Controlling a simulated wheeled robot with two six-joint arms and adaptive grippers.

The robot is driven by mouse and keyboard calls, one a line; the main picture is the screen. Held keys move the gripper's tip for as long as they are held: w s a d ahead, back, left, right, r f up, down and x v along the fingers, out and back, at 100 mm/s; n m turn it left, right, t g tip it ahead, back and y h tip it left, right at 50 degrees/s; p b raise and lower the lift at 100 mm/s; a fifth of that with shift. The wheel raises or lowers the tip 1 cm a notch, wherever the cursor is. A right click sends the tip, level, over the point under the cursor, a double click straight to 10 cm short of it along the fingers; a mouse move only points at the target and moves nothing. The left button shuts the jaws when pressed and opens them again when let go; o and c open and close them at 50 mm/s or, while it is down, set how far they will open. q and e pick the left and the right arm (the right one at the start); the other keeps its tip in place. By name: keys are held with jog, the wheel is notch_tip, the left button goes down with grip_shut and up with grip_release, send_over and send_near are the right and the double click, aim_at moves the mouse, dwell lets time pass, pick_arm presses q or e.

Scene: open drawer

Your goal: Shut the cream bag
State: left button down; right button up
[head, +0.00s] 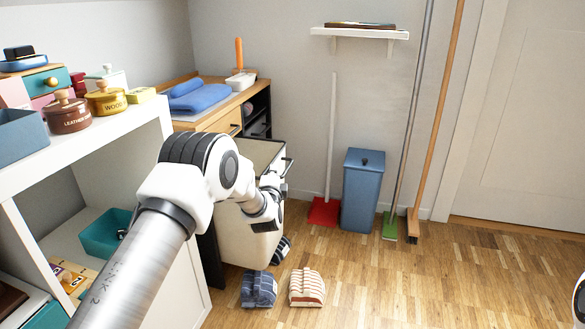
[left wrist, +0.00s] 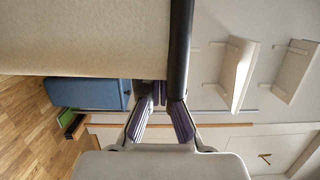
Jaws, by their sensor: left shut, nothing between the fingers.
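The cream bag (head: 250,243) is a tall pull-out with a dark rim, standing out from the wooden cabinet with its top open. A dark bar runs along its outer top edge. My left gripper (head: 283,176) is at that outer edge, partly hidden by my own wrist. In the left wrist view the cream wall (left wrist: 85,35) fills the upper left, and my left gripper (left wrist: 160,104) is shut and empty with its fingertips close to the dark bar (left wrist: 180,45). I cannot tell whether they touch it.
Blue folded towels (head: 200,98) lie on the cabinet top. A white shelf unit (head: 150,118) stands at the left. Slippers (head: 307,287) lie on the floor by the bag. A blue bin (head: 363,195) and a red dustpan (head: 323,211) stand beyond. The floor at right is clear.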

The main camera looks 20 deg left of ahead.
pick_arm(q)
jog(key=s+a+p, duration=0.1)
jog(key=a+p, duration=0.3)
jog(key=a, duration=1)
jog(key=shift+s, duration=0.3)
